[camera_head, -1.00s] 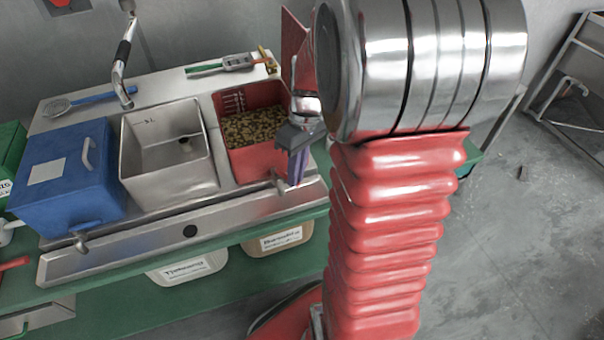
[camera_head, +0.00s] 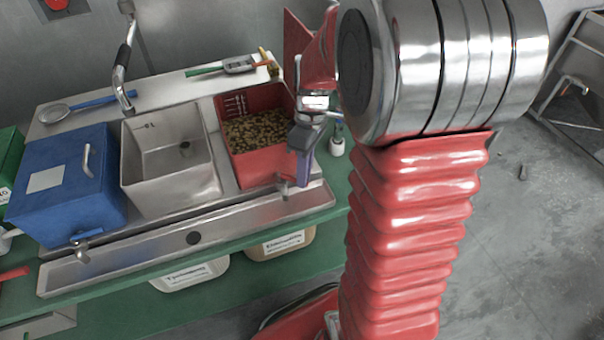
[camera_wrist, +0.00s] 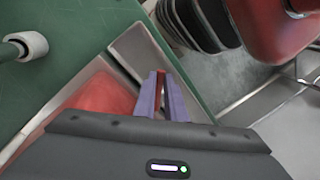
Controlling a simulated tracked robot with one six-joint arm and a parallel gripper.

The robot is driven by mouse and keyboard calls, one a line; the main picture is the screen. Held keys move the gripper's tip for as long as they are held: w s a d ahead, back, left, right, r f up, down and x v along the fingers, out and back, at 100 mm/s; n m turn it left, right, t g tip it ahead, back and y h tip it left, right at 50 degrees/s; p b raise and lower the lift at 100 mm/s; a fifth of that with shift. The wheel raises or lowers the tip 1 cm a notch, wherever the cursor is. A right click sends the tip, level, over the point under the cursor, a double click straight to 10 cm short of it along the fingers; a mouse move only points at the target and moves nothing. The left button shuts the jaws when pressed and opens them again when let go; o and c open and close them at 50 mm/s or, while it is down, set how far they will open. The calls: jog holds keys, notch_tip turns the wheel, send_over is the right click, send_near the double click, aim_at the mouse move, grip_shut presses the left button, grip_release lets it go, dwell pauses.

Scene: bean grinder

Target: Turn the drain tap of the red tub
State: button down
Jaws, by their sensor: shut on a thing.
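The red tub (camera_head: 262,166) sits in the steel counter at the right of the sinks, with brown beans (camera_head: 258,132) inside. Its drain tap (camera_head: 284,188) sticks out low on its front side, beside my fingers. My gripper (camera_head: 302,180) points down at the tub's front right corner. In the wrist view, the purple fingers of my gripper (camera_wrist: 163,82) are shut on a narrow reddish-brown part between them, seemingly the tap's handle. The grip itself is mostly hidden in the head view. The red tub also shows in the wrist view (camera_wrist: 102,93).
A steel sink (camera_head: 172,188) and a blue lidded box (camera_head: 60,200) stand left of the tub. A tall faucet (camera_head: 122,75) rises behind. A white bottle (camera_head: 337,142) stands close right of my gripper. Labelled containers (camera_head: 190,275) sit below the counter.

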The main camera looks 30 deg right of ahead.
jog(key=shift+w, duration=0.2)
jog(key=c, duration=1.8)
grip_release()
jog(key=shift+s, duration=0.1)
jog(key=shift+r, duration=0.15)
notch_tip(320, 180, up, 10)
jog(key=shift+f, duration=0.15)
